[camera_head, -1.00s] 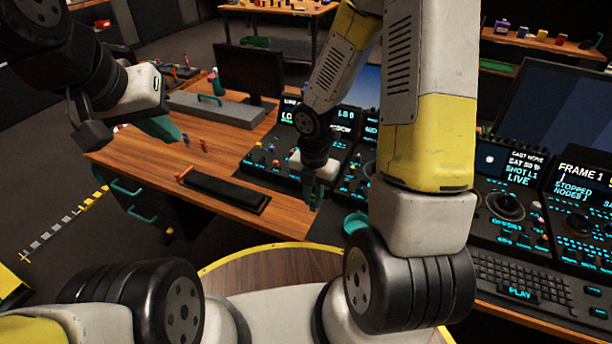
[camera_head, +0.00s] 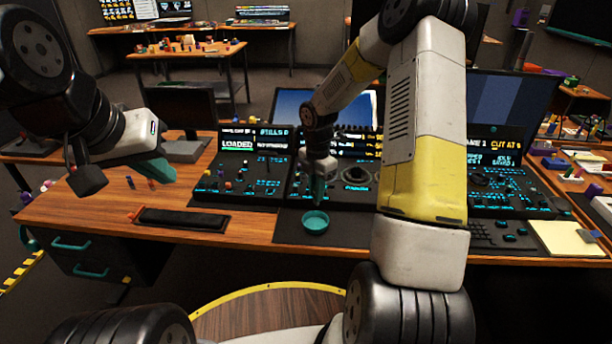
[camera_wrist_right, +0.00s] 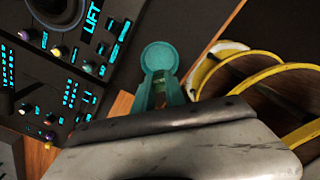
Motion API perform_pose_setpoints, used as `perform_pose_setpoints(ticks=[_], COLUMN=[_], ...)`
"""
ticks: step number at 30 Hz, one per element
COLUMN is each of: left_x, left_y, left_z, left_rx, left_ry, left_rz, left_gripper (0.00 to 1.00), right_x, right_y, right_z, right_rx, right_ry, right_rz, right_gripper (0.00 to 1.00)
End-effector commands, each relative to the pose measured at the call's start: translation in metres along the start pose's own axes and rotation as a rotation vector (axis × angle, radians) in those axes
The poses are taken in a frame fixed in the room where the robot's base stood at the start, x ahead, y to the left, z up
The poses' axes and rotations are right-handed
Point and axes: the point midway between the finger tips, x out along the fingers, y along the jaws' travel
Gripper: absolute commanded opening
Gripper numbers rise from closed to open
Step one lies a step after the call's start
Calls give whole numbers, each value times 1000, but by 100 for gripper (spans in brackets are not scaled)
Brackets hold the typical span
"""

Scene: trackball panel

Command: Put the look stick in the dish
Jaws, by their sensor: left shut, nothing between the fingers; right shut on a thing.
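The dish (camera_head: 315,222) is a small round teal bowl on the dark mat in front of the middle console. It also shows in the right wrist view (camera_wrist_right: 159,56), just beyond my fingertips. My right gripper (camera_head: 318,192) points down, close to the dish and apparently just above or behind it. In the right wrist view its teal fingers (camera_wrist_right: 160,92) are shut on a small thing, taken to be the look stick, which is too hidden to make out. My left gripper (camera_head: 158,172) is shut and empty above the left part of the desk.
Consoles with knobs (camera_head: 240,178) line the back of the desk (camera_head: 270,232). A black bar with an orange end (camera_head: 180,219) lies at the left front. Two small coloured pieces (camera_head: 150,184) stand near my left gripper. A keyboard (camera_head: 492,236) and yellow pad (camera_head: 567,238) lie at right.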

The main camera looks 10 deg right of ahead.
Motion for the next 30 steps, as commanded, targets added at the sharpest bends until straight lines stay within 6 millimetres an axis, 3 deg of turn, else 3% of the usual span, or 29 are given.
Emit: perform_pose_setpoints(ticks=[18,30], left_x=[0,0], left_y=[0,0], left_z=[0,0], left_rx=[0,0], left_ry=[0,0], left_rz=[0,0], left_gripper=[0,0], right_x=[73,89], right_y=[0,0], right_z=[0,0], right_rx=[-2,-2], right_ry=[0,-1], right_rz=[-2,0], right_gripper=[0,0])
